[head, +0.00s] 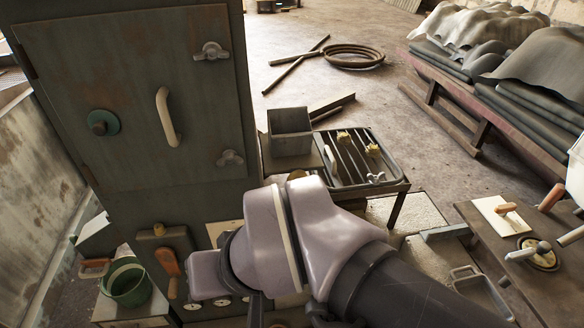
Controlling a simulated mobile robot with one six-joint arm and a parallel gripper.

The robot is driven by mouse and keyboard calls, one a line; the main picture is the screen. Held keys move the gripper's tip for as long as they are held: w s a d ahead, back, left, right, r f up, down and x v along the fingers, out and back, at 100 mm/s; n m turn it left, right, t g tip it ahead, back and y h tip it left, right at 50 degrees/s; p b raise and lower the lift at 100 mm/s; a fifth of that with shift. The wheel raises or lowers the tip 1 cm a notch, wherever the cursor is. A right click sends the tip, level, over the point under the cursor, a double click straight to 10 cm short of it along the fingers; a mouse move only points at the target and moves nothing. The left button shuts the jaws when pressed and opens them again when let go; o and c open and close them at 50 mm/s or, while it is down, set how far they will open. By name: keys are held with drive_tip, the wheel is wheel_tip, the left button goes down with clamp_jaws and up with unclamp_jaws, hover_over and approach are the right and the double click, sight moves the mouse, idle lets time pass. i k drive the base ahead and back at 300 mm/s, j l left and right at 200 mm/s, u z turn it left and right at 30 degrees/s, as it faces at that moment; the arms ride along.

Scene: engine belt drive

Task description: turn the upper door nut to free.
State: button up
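The upper door nut (211,51) is a grey wing nut near the top right corner of the closed grey-green cabinet door (80,65). Its wings lie roughly level, slightly tilted. A similar lower nut (230,158) sits near the door's lower right corner. A pale curved handle (166,117) stands between them, to their left. My arm crosses the bottom middle of the head view, well below and apart from the upper nut. My gripper's fingers do not show; they are out of frame or hidden behind my arm.
Right of the cabinet are an open grey box (290,133) and a slatted rack (348,160) with small yellow parts and a wing nut. Below the door are an orange-handled lever (168,263) and a green bucket (127,284).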

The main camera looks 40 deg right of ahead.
sight(212, 50)
drive_tip(key=i+j+z, duration=0.2)
drive_tip(key=j, duration=0.25)
drive_tip(key=i+j+z, duration=0.2)
drive_tip(key=j, duration=0.3)
drive_tip(key=j+z, duration=0.25)
drive_tip(key=j, duration=0.25)
drive_tip(key=i+j+z, duration=0.2)
drive_tip(key=j, duration=0.3)
drive_tip(key=k, duration=0.05)
